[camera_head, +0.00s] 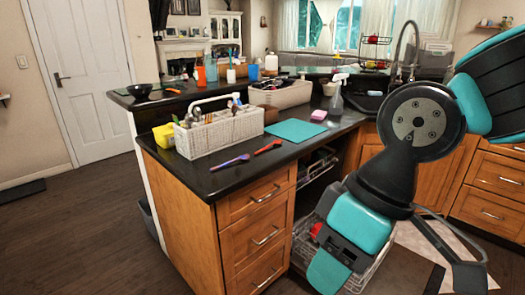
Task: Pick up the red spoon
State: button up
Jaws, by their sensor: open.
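The red spoon (268,146) lies flat on the dark countertop (215,185), right of the white basket and near the counter's front edge. A purple spoon (230,161) lies just left of it. My gripper (400,274) is at the lower right, in front of the cabinets, below counter height and well to the right of the red spoon. My arm covers part of the counter's right side.
A white basket (228,133) of utensils stands behind the spoons, with a yellow item (164,136) at its left. A teal mat (295,130), pink sponge (319,115) and spray bottle (336,101) are to the right. A dish rack (312,232) stands out below the counter.

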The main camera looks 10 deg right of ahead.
aim_at(278, 142)
jog(key=z, duration=0.4)
jog(key=i, duration=1.5)
jog(key=u, duration=0.95)
jog(key=i, duration=0.3)
jog(key=u, duration=0.2)
